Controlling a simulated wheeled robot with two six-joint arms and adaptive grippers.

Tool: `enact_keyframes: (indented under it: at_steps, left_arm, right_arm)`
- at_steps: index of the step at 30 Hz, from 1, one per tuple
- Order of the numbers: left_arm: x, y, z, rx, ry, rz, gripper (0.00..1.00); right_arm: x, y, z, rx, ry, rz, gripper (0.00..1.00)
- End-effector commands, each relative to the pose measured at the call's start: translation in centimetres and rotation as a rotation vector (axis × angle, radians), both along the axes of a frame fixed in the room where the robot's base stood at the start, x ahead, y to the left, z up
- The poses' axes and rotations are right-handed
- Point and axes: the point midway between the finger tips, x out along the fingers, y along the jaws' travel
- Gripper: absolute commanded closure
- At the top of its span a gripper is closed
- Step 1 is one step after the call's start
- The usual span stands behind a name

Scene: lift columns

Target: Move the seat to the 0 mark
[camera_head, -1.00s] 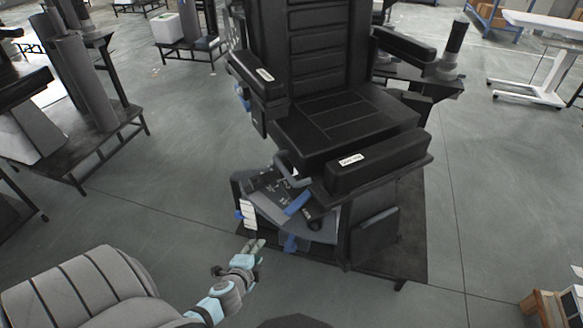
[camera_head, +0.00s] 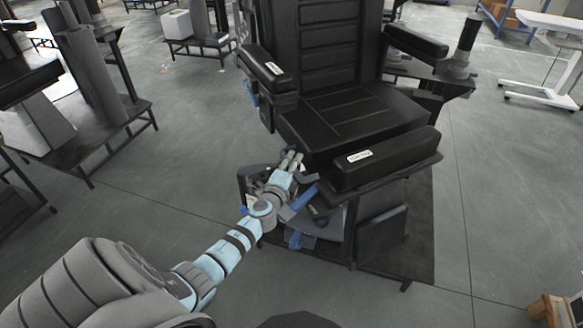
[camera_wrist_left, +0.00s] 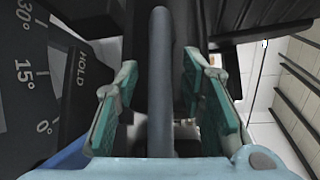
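The black seat (camera_head: 352,118) with backrest and armrests stands on a dark platform in the head view. My left gripper (camera_head: 291,160) reaches in beside the seat's lower near-left side, under the cushion. In the left wrist view, the left gripper (camera_wrist_left: 162,108) is open, with green-padded fingers on either side of a grey lever (camera_wrist_left: 160,60). A gap shows between each finger and the lever. A dark scale plate (camera_wrist_left: 25,85) with 30°, 15° and 0° marks lies to the left, beside a black part (camera_wrist_left: 78,90) labelled HOLD. Which mark the seat stands at, I cannot tell.
The near armrest (camera_head: 385,160) juts out right of my left gripper. Blue levers (camera_head: 304,198) sit just below it. Another column stand (camera_head: 95,130) is at the left. A white table (camera_head: 545,75) is at the far right. The floor between is clear.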

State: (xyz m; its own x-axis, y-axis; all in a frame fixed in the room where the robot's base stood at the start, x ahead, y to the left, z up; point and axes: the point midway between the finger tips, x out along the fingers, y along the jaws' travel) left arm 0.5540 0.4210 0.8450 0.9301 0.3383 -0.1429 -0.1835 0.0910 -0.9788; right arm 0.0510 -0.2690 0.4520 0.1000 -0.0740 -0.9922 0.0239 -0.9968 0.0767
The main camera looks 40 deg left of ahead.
Motion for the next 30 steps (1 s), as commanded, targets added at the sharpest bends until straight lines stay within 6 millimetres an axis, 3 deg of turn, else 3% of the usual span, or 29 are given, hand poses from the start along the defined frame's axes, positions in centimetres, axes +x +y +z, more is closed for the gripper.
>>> enact_keyframes:
  at_steps: [7,14,30]
  left_arm:
    - [0.10,0.04,0.02,0.000,0.001,0.000,0.64]
    - [0.07,0.04,0.01,0.000,0.001,0.000,1.00]
    - [-0.06,-0.59,-0.11,-0.004,0.000,0.022,1.00]
  right_arm:
    - [-0.02,0.32,-0.01,0.004,0.000,-0.002,0.60]
    - [-0.02,0.30,0.01,0.004,0.000,-0.002,0.60]
    - [0.00,-0.09,-0.12,-0.001,0.000,0.001,0.60]
